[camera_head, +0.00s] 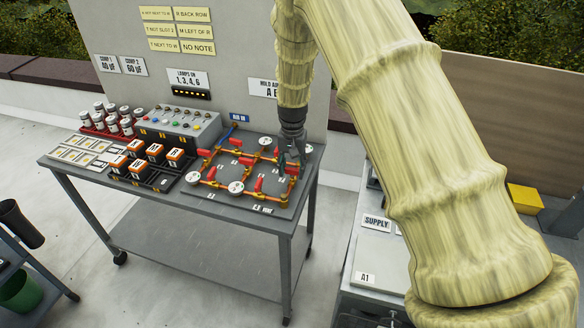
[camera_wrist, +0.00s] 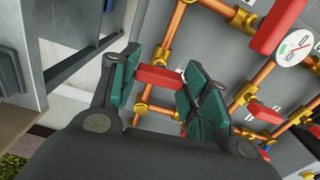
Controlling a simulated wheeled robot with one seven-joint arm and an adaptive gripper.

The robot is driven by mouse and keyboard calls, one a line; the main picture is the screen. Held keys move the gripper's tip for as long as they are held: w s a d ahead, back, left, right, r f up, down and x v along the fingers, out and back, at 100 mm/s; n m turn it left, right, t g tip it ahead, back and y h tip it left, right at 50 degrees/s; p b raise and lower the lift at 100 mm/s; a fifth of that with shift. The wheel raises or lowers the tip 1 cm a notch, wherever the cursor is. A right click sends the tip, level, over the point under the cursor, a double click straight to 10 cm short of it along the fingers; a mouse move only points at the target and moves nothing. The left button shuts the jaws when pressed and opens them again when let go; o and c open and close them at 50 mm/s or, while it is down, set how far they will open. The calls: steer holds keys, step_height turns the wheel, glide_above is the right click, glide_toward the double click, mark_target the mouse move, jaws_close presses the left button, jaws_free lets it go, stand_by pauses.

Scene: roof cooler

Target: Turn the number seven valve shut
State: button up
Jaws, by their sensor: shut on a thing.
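The pipe panel (camera_head: 262,208) lies on the right part of the cart, with copper pipes, several red valve handles (camera_head: 232,166) and round white gauges (camera_head: 236,187). My gripper (camera_head: 285,160) points down at the panel's right side. In the wrist view, my gripper (camera_wrist: 160,84) has its green-padded fingers on either side of a red valve handle (camera_wrist: 157,76) and is shut on it. The handle sits over a copper pipe (camera_wrist: 151,107). Another red handle (camera_wrist: 279,25) and a gauge (camera_wrist: 295,48) show to the right, apart from the fingers. The valve numbers are too small to read.
Black-and-orange blocks (camera_head: 155,152), a box with coloured knobs (camera_head: 186,122) and red-and-white jars (camera_head: 112,118) fill the cart's left and back. A sign wall (camera_head: 232,60) stands behind. A supply cabinet (camera_head: 385,270) is right of the cart.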

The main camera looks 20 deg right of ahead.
mark_target(293, 169)
stand_by(0.4)
steer(key=o, duration=0.7)
steer(key=shift+w+d, duration=0.1)
steer(key=shift+c, duration=0.2)
steer(key=o, duration=0.4)
steer(key=shift+f, duration=0.1)
steer(key=shift+c, duration=0.2)
step_height(293, 169, up, 12)
